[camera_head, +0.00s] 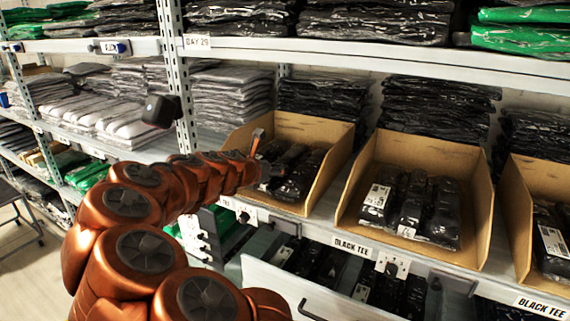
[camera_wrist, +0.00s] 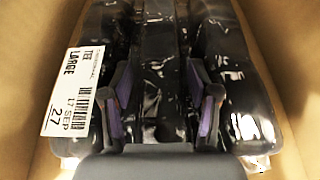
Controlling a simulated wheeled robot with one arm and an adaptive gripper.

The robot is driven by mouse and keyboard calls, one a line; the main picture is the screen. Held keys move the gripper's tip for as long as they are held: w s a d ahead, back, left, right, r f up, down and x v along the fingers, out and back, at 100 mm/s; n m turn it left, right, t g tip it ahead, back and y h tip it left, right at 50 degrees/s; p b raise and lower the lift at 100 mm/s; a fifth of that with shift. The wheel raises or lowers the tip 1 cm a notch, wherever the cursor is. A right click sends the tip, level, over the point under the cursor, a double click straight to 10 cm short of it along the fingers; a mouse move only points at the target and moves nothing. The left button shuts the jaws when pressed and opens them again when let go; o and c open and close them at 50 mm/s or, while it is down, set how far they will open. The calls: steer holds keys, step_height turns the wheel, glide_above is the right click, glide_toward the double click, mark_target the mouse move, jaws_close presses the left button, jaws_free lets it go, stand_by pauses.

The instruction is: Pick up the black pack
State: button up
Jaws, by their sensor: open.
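Black packs in clear wrap lie side by side in the left open cardboard bin in the head view; one black pack (camera_head: 299,173) shows beside my gripper (camera_head: 266,168). In the wrist view my gripper (camera_wrist: 162,105) is open, its two purple-padded fingers on either side of the middle black pack (camera_wrist: 163,60). Another black pack (camera_wrist: 98,45) with a white LARGE label (camera_wrist: 75,92) lies to the left, and another (camera_wrist: 225,60) to the right. Nothing is seen clamped. The near end of the middle pack is hidden behind the gripper's palm.
The left bin's cardboard wall (camera_head: 340,160) stands close to my gripper. A second cardboard bin (camera_head: 472,190) with black packs is to its right. A shelf (camera_head: 380,56) with stacked packs runs above. An open drawer (camera_head: 318,296) juts out below.

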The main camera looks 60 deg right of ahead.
steer(key=shift+d+f, duration=0.15)
steer(key=shift+d, duration=0.15)
steer(key=shift+c, duration=0.3)
steer(key=c, duration=1)
